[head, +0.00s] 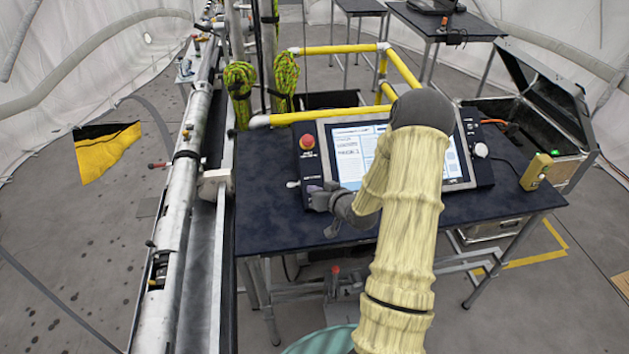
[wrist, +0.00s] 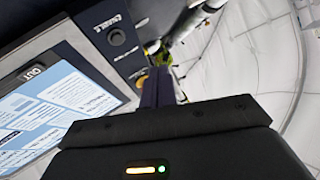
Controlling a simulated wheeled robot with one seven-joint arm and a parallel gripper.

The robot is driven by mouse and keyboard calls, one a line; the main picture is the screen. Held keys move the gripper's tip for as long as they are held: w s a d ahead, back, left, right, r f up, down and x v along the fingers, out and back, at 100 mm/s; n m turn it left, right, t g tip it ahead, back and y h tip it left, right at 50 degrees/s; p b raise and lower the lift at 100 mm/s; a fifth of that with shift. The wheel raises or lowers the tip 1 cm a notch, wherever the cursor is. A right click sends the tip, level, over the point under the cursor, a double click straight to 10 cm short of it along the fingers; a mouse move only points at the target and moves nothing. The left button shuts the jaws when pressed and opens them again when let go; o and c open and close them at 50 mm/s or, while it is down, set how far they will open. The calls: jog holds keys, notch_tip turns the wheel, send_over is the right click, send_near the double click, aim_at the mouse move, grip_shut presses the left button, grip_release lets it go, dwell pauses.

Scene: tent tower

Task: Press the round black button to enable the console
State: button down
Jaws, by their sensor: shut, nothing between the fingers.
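The console (head: 463,148) lies on the dark table, with a lit screen in its middle. In the wrist view, the round black button (wrist: 116,37) sits on the console's dark side panel by the word ENABLE. It is to the upper left of my fingers, with a visible gap in the picture. In the head view I cannot make the button out; my gripper covers the lower part of the left panel. My gripper (head: 318,196) is at that panel's lower end. Its fingers also show in the wrist view (wrist: 159,86), shut and empty. I cannot tell whether they touch the panel.
A red knob (head: 306,142) stands on the console's upper left panel. A small switch lever (head: 292,184) sticks out at its left. Yellow rails (head: 330,49) stand behind the table (head: 270,215). A yellow box (head: 536,172) stands at the right; a metal pipe rig (head: 185,185) runs along the left.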

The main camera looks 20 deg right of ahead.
jog(key=shift+d+r+m+t+p, duration=0.15)
jog(key=shift+d+r+m+t, duration=0.15)
jog(key=shift+d+t, duration=0.2)
jog(key=shift+d+r+m+t+p, duration=0.15)
jog(key=shift+d+r+m+t, duration=0.1)
jog(key=shift+d+t, duration=0.25)
jog(key=shift+f, duration=0.1)
jog(key=shift+w+d+f+b, duration=0.2)
jog(key=shift+w+f+b, duration=0.6)
jog(key=shift+f, duration=0.35)
jog(key=shift+w+d+f+b, duration=0.25)
jog(key=shift+w+f+b, duration=0.6)
jog(key=shift+f, duration=0.35)
jog(key=shift+w+d+f+b, duration=0.2)
jog(key=shift+w+f+b, duration=0.6)
jog(key=shift+f, duration=0.35)
jog(key=shift+f, duration=0.15)
jog(key=shift+w+d+f+b, duration=0.1)
jog(key=shift+w+f+b, duration=0.15)
jog(key=shift+b, duration=0.3)
